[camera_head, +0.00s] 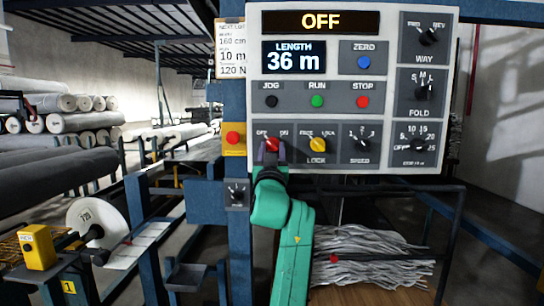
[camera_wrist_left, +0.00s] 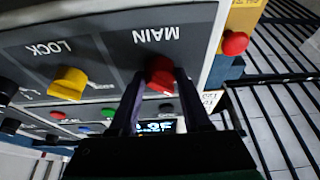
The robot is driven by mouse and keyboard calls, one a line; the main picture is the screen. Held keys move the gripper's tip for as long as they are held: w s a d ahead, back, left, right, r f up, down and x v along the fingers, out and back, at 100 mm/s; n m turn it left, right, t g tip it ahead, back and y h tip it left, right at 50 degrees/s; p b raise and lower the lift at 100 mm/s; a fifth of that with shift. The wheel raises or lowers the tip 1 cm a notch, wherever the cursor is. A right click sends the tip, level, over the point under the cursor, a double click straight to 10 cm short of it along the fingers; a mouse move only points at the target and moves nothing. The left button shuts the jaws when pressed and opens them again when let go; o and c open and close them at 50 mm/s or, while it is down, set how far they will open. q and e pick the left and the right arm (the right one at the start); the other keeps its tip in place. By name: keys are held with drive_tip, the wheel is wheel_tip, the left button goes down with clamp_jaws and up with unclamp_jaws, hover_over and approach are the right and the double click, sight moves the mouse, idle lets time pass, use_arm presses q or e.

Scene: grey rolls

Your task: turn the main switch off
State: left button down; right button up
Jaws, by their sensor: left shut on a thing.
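The main switch, a red knob (camera_head: 271,144), is at the lower left of the grey control panel (camera_head: 350,190), between the OFF and ON marks. The top display (camera_head: 320,22) reads OFF. My left gripper (camera_head: 270,155) comes up from below on the green arm, and its fingers are at the red knob. In the left wrist view the red knob (camera_wrist_left: 160,75) sits between the two dark fingertips (camera_wrist_left: 158,90), under the word MAIN. The gripper is shut on the knob. The fingers partly hide it. My right gripper is not in view.
Right of the main switch are the yellow lock knob (camera_head: 318,144) and black speed knob (camera_head: 363,144). A red emergency button (camera_head: 234,138) on a yellow box sits just left of the panel.

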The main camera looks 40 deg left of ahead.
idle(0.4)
use_arm(q)
drive_tip(key=shift+c, duration=1.8)
unclamp_jaws()
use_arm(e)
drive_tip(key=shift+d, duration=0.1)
use_arm(q)
drive_tip(key=b+v, duration=0.3)
drive_tip(key=v, duration=1.1)
drive_tip(key=shift+s+d, duration=0.2)
drive_tip(key=shift+d, duration=0.05)
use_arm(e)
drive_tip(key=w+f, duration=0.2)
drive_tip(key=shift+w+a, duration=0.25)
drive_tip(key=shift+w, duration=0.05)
use_arm(q)
drive_tip(key=shift+f, duration=0.15)
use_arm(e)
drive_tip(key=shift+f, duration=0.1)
